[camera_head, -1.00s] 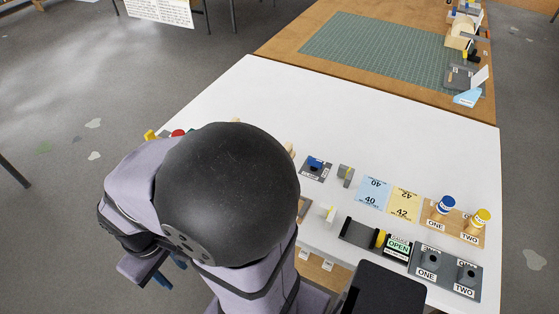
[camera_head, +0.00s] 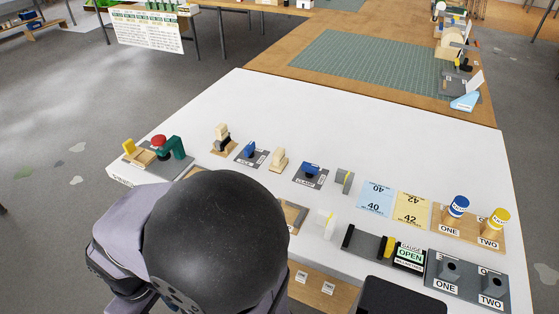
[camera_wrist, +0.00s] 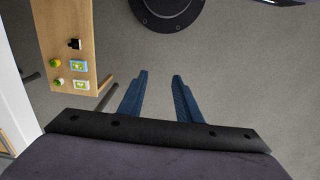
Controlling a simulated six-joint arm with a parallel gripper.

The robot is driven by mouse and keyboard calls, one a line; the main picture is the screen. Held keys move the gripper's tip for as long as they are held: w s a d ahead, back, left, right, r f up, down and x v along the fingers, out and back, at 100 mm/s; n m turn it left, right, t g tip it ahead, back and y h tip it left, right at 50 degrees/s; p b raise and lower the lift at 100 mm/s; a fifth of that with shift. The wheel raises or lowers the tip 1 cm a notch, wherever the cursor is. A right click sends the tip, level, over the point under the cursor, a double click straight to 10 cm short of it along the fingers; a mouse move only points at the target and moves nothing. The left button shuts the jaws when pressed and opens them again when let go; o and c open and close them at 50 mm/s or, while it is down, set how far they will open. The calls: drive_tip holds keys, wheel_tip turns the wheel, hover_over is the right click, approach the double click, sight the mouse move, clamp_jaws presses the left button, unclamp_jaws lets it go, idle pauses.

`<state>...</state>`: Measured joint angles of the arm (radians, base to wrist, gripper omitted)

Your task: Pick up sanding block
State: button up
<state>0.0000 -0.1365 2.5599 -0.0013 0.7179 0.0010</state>
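I cannot tell for sure which piece is the sanding block. Candidates on the white table (camera_head: 300,118) are a pale wooden block (camera_head: 279,160), a grey block with a yellow strip (camera_head: 345,182), and a whitish block (camera_head: 325,223). A yellow block (camera_head: 128,146) also sits at the table's left end. My gripper (camera_wrist: 158,78) shows in the wrist view with two blue fingers apart and nothing between them. It points at bare grey floor, away from the white table's pieces. In the head view my arm hides the gripper and part of the near table edge.
A red knob (camera_head: 158,140) and a green clamp (camera_head: 173,147) stand near the left end. Blue and yellow cards (camera_head: 375,198), capped cylinders (camera_head: 456,208) and a gauge (camera_head: 408,257) fill the right. The table's back strip is clear. A green mat (camera_head: 380,65) lies behind.

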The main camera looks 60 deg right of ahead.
drive_tip(key=shift+o, duration=0.4)
drive_tip(key=o, duration=0.9)
